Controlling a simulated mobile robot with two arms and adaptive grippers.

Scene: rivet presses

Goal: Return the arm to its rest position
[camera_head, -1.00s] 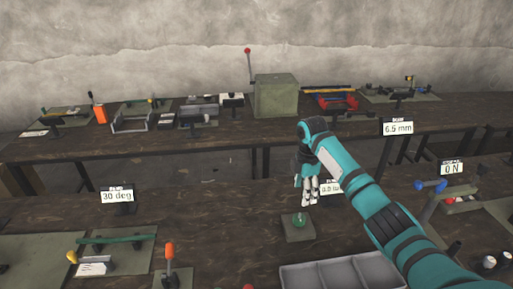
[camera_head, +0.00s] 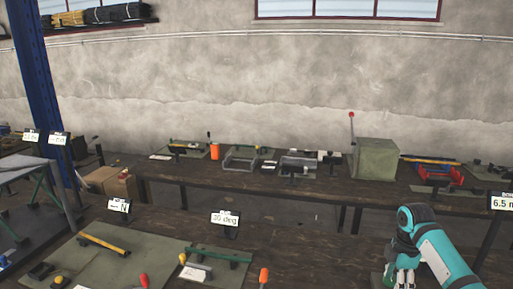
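My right arm, teal with dark joints, comes in at the lower right of the head view. Its gripper (camera_head: 403,277) points down over the near bench and its fingertips are cut off by the bottom edge, so I cannot tell whether it is open or shut. A small patch of green shows beside its fingers, mostly hidden. My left gripper is not in view.
The near bench holds mats with a yellow-handled bar (camera_head: 104,243), a green bar (camera_head: 220,256) and a "30 deg" sign (camera_head: 224,218). The far bench carries a grey-green box (camera_head: 374,160), a red-knobbed lever (camera_head: 352,130) and a red tray (camera_head: 436,175). A blue post (camera_head: 45,90) stands left.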

